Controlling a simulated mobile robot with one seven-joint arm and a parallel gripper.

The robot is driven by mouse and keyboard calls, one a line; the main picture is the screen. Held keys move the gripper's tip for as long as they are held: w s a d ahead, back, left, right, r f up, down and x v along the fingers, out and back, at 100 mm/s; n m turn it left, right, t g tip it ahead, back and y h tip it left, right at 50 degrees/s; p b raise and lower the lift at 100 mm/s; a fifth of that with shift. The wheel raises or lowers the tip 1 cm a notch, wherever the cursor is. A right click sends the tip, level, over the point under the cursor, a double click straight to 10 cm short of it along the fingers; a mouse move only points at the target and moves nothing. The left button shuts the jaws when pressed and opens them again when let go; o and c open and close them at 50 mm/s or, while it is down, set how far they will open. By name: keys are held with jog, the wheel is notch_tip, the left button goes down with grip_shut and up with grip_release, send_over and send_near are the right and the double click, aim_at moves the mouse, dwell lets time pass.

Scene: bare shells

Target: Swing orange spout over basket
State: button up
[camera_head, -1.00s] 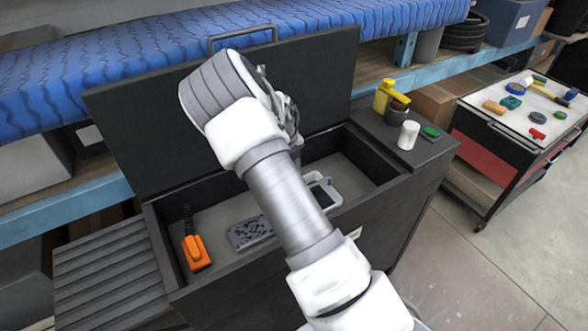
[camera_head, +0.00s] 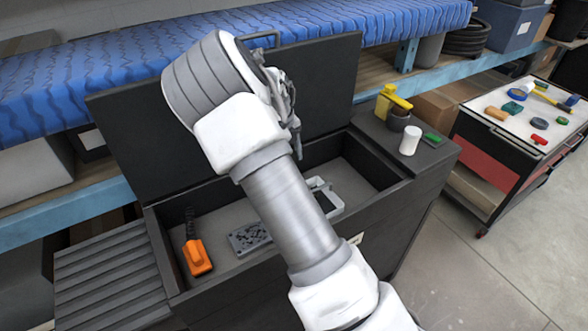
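An orange spout-like piece (camera_head: 198,257) with a dark ribbed stem behind it lies at the left end of the dark open box (camera_head: 160,240). A grey perforated piece (camera_head: 248,238) lies to its right and is partly covered by my arm. I cannot tell whether this is the basket. A light grey frame (camera_head: 335,208) with a dark middle shows on the other side of my arm, partly hidden. My gripper (camera_head: 288,112) is above the box by its raised lid, apart from the orange piece. It is seen from the side, with its fingertips unclear.
The raised black lid (camera_head: 130,140) stands at the back. A ribbed dark board (camera_head: 110,275) adjoins the box at left. A cart (camera_head: 520,115) holds several small items.

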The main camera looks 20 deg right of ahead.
notch_tip(320, 180, up, 9)
jog(key=a, duration=0.1)
jog(key=shift+s+a+r, duration=0.15)
jog(key=shift+s+a, duration=0.1)
jog(key=shift+a, duration=0.1)
jog(key=s+r+n+t+y, duration=0.1)
jog(key=s+r+n+y, duration=0.1)
jog(key=s+r+n, duration=0.45)
jog(key=s+r+n+t+y, duration=0.15)
jog(key=s+r+n, duration=0.25)
jog(key=s+n, duration=0.6)
jog(key=s+r+n+t, duration=0.1)
jog(key=s+n, duration=0.6)
jog(key=n, duration=0.1)
jog(key=s+a+r+n+t+h, duration=0.1)
jog(key=s+n, duration=0.7)
jog(key=shift+s+a+n, duration=0.15)
jog(key=shift+a+n, duration=0.15)
jog(key=shift+n, duration=0.05)
jog(key=shift+d+r+t, duration=0.1)
jog(key=shift+t, duration=0.15)
